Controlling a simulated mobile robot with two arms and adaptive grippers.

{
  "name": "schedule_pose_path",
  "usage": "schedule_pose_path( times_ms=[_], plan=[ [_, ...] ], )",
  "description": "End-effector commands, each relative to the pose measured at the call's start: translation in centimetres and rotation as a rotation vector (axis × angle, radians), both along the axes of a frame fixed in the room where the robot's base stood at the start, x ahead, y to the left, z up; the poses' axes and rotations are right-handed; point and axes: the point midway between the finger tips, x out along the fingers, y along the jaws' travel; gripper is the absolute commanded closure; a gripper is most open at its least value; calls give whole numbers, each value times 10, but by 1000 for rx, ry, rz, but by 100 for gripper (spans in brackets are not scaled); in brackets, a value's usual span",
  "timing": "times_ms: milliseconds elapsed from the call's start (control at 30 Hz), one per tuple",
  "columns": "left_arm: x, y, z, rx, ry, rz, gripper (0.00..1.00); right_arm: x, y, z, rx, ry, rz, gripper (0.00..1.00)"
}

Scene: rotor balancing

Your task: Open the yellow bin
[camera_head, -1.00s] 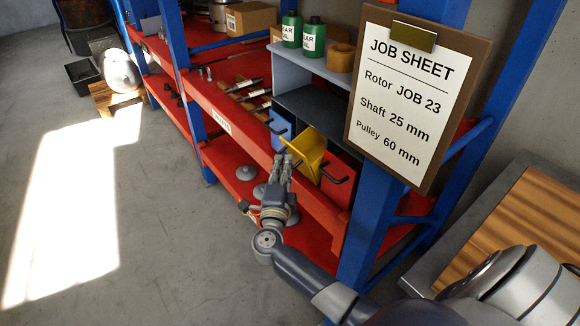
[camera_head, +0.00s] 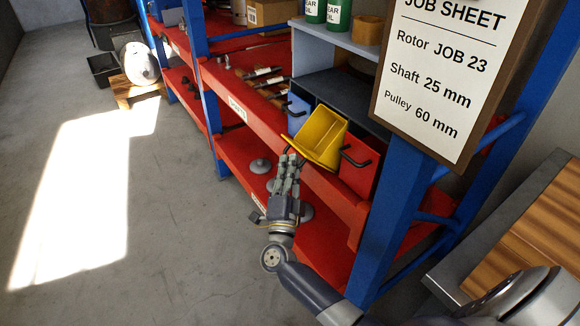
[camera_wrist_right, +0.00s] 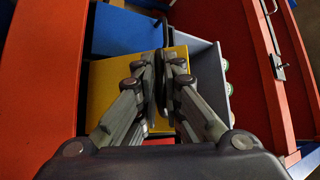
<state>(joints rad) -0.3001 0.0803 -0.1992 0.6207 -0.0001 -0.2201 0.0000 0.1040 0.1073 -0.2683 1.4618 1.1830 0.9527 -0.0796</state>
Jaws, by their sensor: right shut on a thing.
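The yellow bin (camera_head: 320,135) sits between a blue bin (camera_head: 298,113) and a red bin (camera_head: 357,177) in the shelf unit. It is tipped outward from its slot, and its sloping yellow inside shows. My right gripper (camera_head: 291,155) reaches its front lower edge from below. In the right wrist view the yellow bin (camera_wrist_right: 103,85) lies behind my closed fingers (camera_wrist_right: 160,60). My left gripper is not in view.
A job sheet board (camera_head: 440,75) hangs on the blue post (camera_head: 395,215) at right. The red shelf edge (camera_head: 262,128) runs just behind my right gripper. Green bottles (camera_head: 338,14) stand above the bins. The floor (camera_head: 180,220) at left is clear.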

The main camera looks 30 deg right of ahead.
Motion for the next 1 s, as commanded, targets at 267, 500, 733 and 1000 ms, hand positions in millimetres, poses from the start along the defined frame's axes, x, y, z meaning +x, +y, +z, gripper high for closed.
schedule_pose_path(
  times_ms=[267, 500, 733, 1000],
  plan=[
    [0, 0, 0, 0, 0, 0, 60, 0, -1, 1, 0, -1, -2, 79],
    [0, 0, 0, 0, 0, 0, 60, 0, -1, 1, 0, -2, -1, 72],
    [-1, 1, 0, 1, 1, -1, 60, -5, 3, -2, 1, 0, 0, 72],
    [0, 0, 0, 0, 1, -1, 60, -44, 31, -24, 3, 4, 0, 72]
  ],
)
